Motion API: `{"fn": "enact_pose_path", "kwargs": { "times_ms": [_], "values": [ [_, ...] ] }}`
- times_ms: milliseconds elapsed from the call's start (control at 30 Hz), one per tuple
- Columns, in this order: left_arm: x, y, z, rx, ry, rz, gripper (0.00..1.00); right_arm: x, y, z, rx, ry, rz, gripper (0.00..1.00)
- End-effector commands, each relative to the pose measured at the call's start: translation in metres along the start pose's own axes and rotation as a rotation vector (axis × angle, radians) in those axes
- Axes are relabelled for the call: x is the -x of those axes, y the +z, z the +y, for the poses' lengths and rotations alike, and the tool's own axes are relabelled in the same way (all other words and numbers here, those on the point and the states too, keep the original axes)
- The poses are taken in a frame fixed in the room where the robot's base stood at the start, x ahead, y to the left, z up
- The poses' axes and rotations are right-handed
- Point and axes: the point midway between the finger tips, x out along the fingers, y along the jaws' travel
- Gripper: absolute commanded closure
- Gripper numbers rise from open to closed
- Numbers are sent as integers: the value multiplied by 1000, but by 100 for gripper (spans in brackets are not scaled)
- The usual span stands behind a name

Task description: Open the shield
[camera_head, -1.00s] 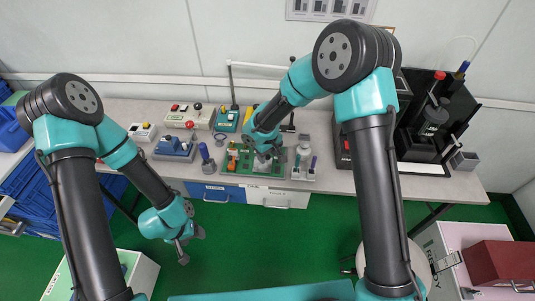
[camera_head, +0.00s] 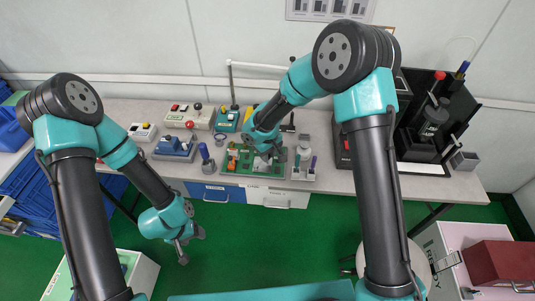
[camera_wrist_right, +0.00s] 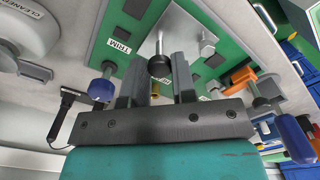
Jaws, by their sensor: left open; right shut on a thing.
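The grey square plate (camera_wrist_right: 195,35), which looks like the shield, lies over the green board (camera_wrist_right: 118,58) marked TRIM. A metal rod with a black knob (camera_wrist_right: 159,67) stands out from the plate. My right gripper (camera_wrist_right: 158,78) has its two fingers on either side of the knob and is shut on it. In the head view my right gripper (camera_head: 269,159) is over the green board on the bench and hides part of the plate. My left gripper (camera_head: 187,246) hangs open and empty over the green floor, in front of the bench.
A blue-handled tool (camera_wrist_right: 290,135) and an orange part (camera_wrist_right: 243,77) are beside the right gripper. A blue knob (camera_wrist_right: 101,89) is on its other side. A black press (camera_head: 430,120) stands at the bench's right. The bench (camera_head: 430,187) has free room at front right.

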Motion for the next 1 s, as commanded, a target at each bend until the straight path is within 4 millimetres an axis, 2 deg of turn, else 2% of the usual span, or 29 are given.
{"fn": "enact_pose_path", "kwargs": {
  "times_ms": [467, 1000],
  "values": [
    [0, 0, 0, 0, 0, 0, 39, 4, -7, 5, -2, -82, -79, 100],
    [0, 0, 0, 0, 0, 0, 39, 6, -21, 20, -2, -307, -305, 100]
  ]
}}
